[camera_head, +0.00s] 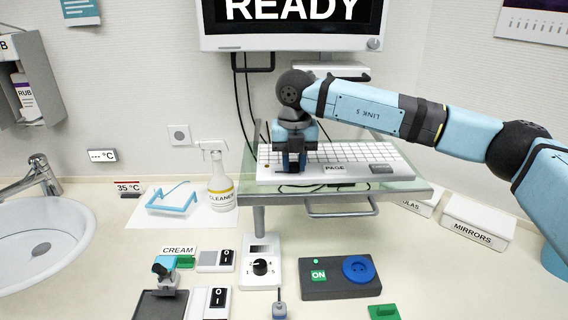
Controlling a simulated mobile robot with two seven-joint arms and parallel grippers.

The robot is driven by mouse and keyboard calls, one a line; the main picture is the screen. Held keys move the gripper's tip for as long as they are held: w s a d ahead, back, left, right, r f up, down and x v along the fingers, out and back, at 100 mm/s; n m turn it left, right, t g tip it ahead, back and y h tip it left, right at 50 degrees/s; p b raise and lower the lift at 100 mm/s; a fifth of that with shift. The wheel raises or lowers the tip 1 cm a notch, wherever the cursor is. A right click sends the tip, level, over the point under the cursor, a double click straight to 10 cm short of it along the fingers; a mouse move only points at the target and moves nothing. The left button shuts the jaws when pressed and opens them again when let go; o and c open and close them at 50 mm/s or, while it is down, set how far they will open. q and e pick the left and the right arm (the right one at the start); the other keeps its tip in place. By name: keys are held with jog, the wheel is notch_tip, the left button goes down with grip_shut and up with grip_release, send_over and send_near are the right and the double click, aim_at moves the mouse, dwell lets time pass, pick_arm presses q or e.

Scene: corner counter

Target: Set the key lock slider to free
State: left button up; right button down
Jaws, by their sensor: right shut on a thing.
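The white keyboard (352,176) lies on the glass shelf (412,186) below the screen. My right gripper (290,170) points down at the left part of the keyboard's front strip, left of the PAGE label. It is shut on the small key lock slider there, which the fingers mostly hide. I cannot tell from this view at which end of its track the slider stands. My left gripper is not in view.
The screen (290,42) reading READY hangs above the keyboard. A spray bottle (221,190) and blue glasses (172,200) stand left of the shelf. Below are a knob panel (261,283) and a dark box with a blue dial (359,268). A sink (60,232) is at far left.

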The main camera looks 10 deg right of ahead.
aim_at(297, 163)
jog(key=c, duration=1.3)
grip_release()
jog(key=shift+d, duration=0.1)
jog(key=o, duration=0.4)
jog(key=shift+d, duration=0.25)
jog(key=shift+r, duration=0.5)
notch_tip(297, 163, up, 13)
jog(key=shift+f+b, duration=0.1)
jog(key=shift+b, duration=0.8)
